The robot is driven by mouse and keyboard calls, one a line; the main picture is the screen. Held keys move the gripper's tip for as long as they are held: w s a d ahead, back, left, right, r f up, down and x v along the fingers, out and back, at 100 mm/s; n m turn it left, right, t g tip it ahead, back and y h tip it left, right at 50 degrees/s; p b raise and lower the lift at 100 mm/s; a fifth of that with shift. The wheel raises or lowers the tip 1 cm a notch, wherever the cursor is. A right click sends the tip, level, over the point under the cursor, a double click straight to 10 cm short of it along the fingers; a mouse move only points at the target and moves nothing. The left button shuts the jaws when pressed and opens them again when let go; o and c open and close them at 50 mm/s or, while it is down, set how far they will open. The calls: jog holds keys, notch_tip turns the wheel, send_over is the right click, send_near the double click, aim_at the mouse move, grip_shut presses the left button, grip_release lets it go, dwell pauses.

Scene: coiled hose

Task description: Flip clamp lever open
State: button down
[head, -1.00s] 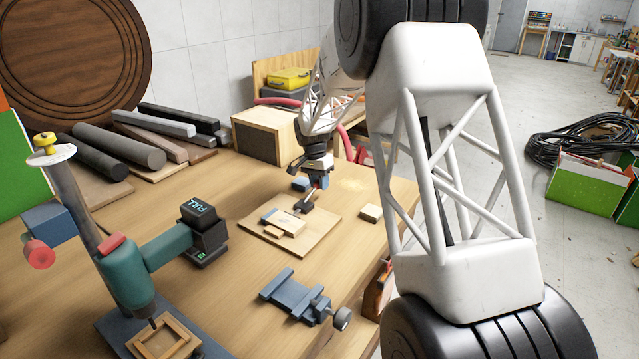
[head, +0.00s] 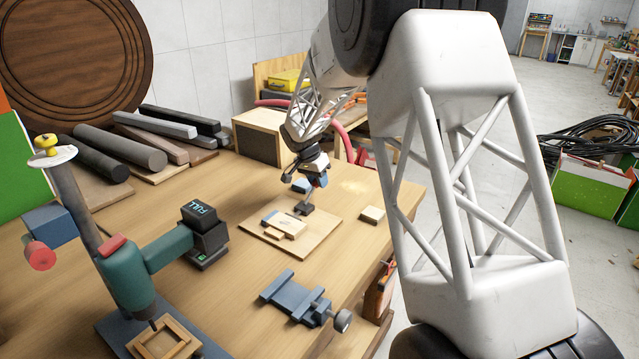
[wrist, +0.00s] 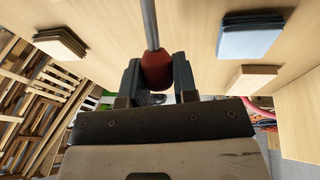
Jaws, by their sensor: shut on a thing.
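The clamp lever shows in the wrist view as a grey metal rod (wrist: 149,25) ending in a red grip (wrist: 157,70). My gripper (wrist: 157,77) is shut on the red grip, with one dark finger on each side. In the head view my gripper (head: 304,208) is low over a thin wooden board (head: 265,238) that carries a light wooden block (head: 291,228). The lever is too small and too covered by my gripper to make out there. The clamp's base is not clear in either view.
A teal drill press (head: 130,270) stands at left. A wooden box (head: 262,137) is behind. Bare bench lies between the board and the vise.

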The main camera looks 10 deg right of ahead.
jog(key=s+a+r+t+h, duration=0.2)
jog(key=t+h, duration=0.1)
jog(key=shift+a+r, duration=0.1)
jog(key=shift+r, duration=0.2)
jog(key=s+a+t+h, duration=0.1)
jog(key=r+t+h, duration=0.1)
jog(key=shift+s+a+m+h, duration=0.3)
jog(key=shift+s+a, duration=0.05)
jog(key=shift+s+a+r+t+h, duration=0.1)
jog(key=shift+s+a+t+h, duration=0.7)
jog(key=shift+t+h, duration=0.4)
jog(key=c, duration=0.9)
grip_release()
jog(key=shift+s, duration=0.1)
jog(key=v, duration=0.7)
jog(key=shift+a, duration=0.25)
